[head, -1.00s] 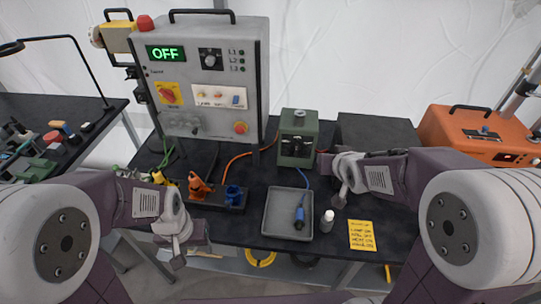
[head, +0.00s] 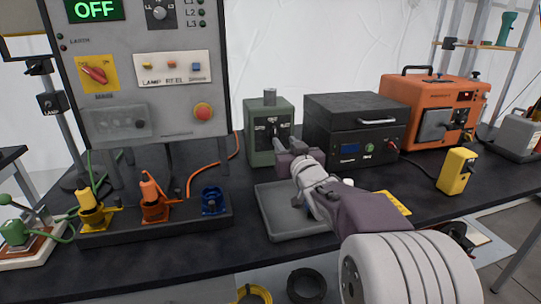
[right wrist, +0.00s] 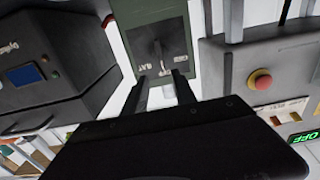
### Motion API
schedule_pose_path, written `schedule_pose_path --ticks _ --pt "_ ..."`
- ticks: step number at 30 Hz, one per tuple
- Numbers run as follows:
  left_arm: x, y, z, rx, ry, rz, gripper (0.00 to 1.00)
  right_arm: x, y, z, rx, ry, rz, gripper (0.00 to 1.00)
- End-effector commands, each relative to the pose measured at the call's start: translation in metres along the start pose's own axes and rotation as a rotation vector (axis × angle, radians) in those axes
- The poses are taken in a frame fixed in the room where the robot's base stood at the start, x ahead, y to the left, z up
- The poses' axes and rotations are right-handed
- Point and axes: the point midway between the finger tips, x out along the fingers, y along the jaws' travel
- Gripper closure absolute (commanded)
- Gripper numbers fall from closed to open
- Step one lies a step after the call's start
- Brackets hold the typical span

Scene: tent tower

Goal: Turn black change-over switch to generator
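The green box (head: 257,153) stands at the back of the dark table, just right of the grey panel. The black change-over switch (right wrist: 157,45) is on its front face, with small white labels around it; the labels are too small to read surely. My right gripper (head: 283,152) is in front of the green box and partly covers its lower right face. My left gripper is out of view.
The grey panel (head: 140,85) shows a green OFF display and a red button. A grey tray (head: 275,218) lies under my right arm. A black box (head: 352,128) stands close right of the green box, then an orange unit (head: 433,105). Colored plugs stand at left.

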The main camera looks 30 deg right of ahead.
Motion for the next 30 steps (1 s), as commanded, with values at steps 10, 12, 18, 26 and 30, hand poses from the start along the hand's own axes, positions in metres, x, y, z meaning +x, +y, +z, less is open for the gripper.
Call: schedule_pose_path --ticks 10,12,18,26,30 --pt "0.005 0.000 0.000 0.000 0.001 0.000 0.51 0.038 -0.001 0.001 0.000 -0.002 -0.002 0.67" --pt "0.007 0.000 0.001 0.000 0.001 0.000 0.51 0.053 0.000 0.001 0.001 -0.003 -0.001 0.67" --pt "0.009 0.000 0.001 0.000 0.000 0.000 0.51 0.084 -0.001 0.000 0.001 -0.002 -0.001 0.67" --pt "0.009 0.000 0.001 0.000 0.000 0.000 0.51 0.091 -0.001 -0.001 0.001 -0.002 -0.001 0.67" --pt "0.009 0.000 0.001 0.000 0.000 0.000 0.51 0.091 0.000 -0.001 0.001 -0.002 -0.001 0.84"
